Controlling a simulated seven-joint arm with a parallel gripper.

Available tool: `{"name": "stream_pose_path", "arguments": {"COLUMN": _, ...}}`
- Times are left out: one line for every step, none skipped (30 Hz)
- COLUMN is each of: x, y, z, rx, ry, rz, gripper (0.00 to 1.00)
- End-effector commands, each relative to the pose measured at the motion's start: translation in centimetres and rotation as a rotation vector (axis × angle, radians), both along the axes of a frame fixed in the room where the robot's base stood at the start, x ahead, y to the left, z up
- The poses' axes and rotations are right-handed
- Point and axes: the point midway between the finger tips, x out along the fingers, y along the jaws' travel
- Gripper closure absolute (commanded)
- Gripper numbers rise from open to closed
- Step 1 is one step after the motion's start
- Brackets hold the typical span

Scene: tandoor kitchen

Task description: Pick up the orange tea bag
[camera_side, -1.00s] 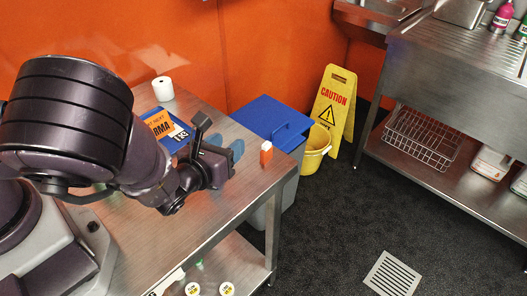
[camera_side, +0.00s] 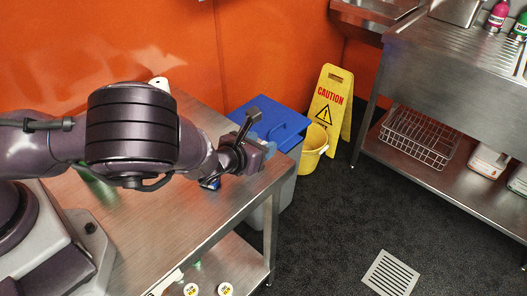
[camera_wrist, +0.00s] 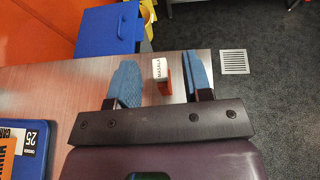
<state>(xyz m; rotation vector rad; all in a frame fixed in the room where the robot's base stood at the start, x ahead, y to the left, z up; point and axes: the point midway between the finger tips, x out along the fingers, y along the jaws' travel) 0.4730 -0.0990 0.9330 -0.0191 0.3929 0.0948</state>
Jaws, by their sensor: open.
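A small orange packet with a white, lettered top (camera_wrist: 162,86), which looks like the orange tea bag, is on the metal table (camera_wrist: 75,78) near its far edge. In the wrist view it shows between my two blue fingers, closer to the right one, with gaps on both sides. My gripper (camera_wrist: 161,68) is open and empty. I cannot tell how far the fingertips are above the table. In the side view my gripper (camera_side: 268,143) is over the table's right end, and the packet is hidden behind it.
A blue item with an orange label (camera_wrist: 8,145) lies at the left in the wrist view. A white roll (camera_side: 160,84) is at the table's back. Beyond the table's edge are a blue-lidded bin (camera_side: 262,113), a yellow bucket (camera_side: 312,150) and a caution sign (camera_side: 332,100).

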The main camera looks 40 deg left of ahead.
Motion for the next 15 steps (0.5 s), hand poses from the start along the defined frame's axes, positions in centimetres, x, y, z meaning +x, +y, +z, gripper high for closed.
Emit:
{"name": "stream_pose_path", "arguments": {"x": 0.8, "y": 0.3, "z": -0.4, "rx": -0.002, "ry": 0.0, "rz": 0.003, "gripper": 0.54}}
{"name": "stream_pose_path", "arguments": {"x": 1.2, "y": 0.3, "z": -0.7, "rx": -0.001, "ry": 0.0, "rz": 0.003, "gripper": 0.54}}
{"name": "stream_pose_path", "arguments": {"x": 1.7, "y": 0.5, "z": -0.9, "rx": -0.002, "ry": -0.001, "rz": 0.004, "gripper": 0.54}}
{"name": "stream_pose_path", "arguments": {"x": 2.1, "y": 0.4, "z": -1.1, "rx": 0.0, "ry": -0.001, "rz": 0.001, "gripper": 0.54}}
{"name": "stream_pose_path", "arguments": {"x": 2.5, "y": 0.5, "z": -1.2, "rx": 0.0, "ry": -0.001, "rz": 0.001, "gripper": 0.54}}
{"name": "stream_pose_path", "arguments": {"x": 2.9, "y": 0.4, "z": -1.4, "rx": -0.002, "ry": -0.001, "rz": 0.001, "gripper": 0.54}}
{"name": "stream_pose_path", "arguments": {"x": 3.1, "y": 0.5, "z": -1.5, "rx": -0.001, "ry": 0.0, "rz": 0.001, "gripper": 0.54}}
{"name": "stream_pose_path", "arguments": {"x": 3.3, "y": 0.5, "z": -1.6, "rx": -0.001, "ry": 0.0, "rz": 0.001, "gripper": 0.54}}
{"name": "stream_pose_path", "arguments": {"x": 3.4, "y": 0.5, "z": -1.6, "rx": 0.0, "ry": 0.0, "rz": 0.001, "gripper": 0.54}}
{"name": "stream_pose_path", "arguments": {"x": 3.5, "y": 0.5, "z": -1.7, "rx": 0.0, "ry": 0.001, "rz": 0.001, "gripper": 0.54}}
{"name": "stream_pose_path", "arguments": {"x": 3.5, "y": 0.5, "z": -1.7, "rx": 0.001, "ry": 0.001, "rz": 0.001, "gripper": 0.54}}
{"name": "stream_pose_path", "arguments": {"x": 3.6, "y": 0.5, "z": -1.7, "rx": 0.001, "ry": 0.001, "rz": 0.001, "gripper": 0.54}}
{"name": "stream_pose_path", "arguments": {"x": 3.5, "y": 0.5, "z": -1.7, "rx": 0.001, "ry": 0.001, "rz": 0.001, "gripper": 0.54}}
{"name": "stream_pose_path", "arguments": {"x": 3.5, "y": 0.5, "z": -1.7, "rx": 0.001, "ry": 0.001, "rz": 0.001, "gripper": 0.54}}
{"name": "stream_pose_path", "arguments": {"x": 3.5, "y": 0.5, "z": -1.7, "rx": 0.001, "ry": 0.001, "rz": 0.0, "gripper": 0.54}}
